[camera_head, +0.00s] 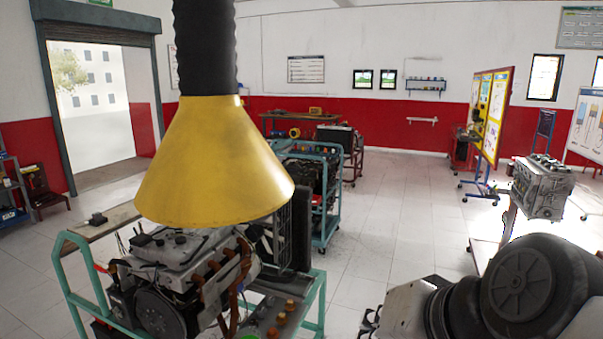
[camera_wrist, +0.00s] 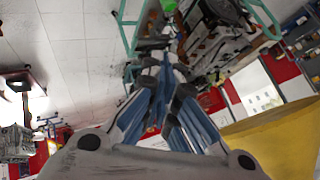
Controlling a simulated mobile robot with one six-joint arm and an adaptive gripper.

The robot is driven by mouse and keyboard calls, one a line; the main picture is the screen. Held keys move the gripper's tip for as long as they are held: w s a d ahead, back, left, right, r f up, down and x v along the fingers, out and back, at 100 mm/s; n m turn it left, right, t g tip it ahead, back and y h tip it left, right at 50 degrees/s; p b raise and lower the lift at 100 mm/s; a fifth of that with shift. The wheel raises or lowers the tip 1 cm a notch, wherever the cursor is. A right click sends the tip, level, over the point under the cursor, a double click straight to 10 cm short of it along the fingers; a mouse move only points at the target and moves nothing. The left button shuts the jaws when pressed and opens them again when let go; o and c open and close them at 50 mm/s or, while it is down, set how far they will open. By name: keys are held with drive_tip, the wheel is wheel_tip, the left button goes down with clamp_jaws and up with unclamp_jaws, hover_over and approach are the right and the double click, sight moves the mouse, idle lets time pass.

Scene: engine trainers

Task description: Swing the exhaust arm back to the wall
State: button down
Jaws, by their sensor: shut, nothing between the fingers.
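The exhaust arm's yellow hood (camera_head: 215,165) hangs from a black ribbed hose (camera_head: 205,45) in the left half of the head view, wide mouth down. It hangs above an engine on a teal stand. The rest of the exhaust arm is out of the picture above. The hood's yellow edge also shows at the lower right of the wrist view (camera_wrist: 275,140). My gripper (camera_wrist: 165,70) is shut and empty, with its fingers close together. In the head view, its tip shows low down (camera_head: 369,322), to the right of the hood and apart from it.
The engine (camera_head: 185,265) on its teal stand (camera_head: 75,275) fills the lower left. Another teal-framed engine stand (camera_head: 328,220) is behind it. A grey engine (camera_head: 542,188) and a yellow-framed board (camera_head: 490,115) are at right. Tiled floor (camera_head: 400,210) lies open between them.

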drive_tip(key=w+a+r+m+t+y, duration=0.1)
drive_tip(key=w+r+m+t, duration=0.1)
drive_tip(key=w+r, duration=0.4)
drive_tip(key=w+a+r+m+t+y+p, duration=0.1)
drive_tip(key=w+r, duration=0.5)
drive_tip(key=r, duration=0.7)
drive_tip(key=shift+w+m+t+y, duration=0.2)
drive_tip(key=shift+m+t+y, duration=0.4)
drive_tip(key=shift+m+t, duration=0.25)
drive_tip(key=shift+a, duration=0.15)
approach(287, 179)
drive_tip(key=w+d, duration=0.1)
drive_tip(key=w, duration=0.3)
drive_tip(key=a, duration=0.1)
drive_tip(key=a+f, duration=0.1)
drive_tip(key=a, duration=0.1)
drive_tip(key=shift+f, duration=0.35)
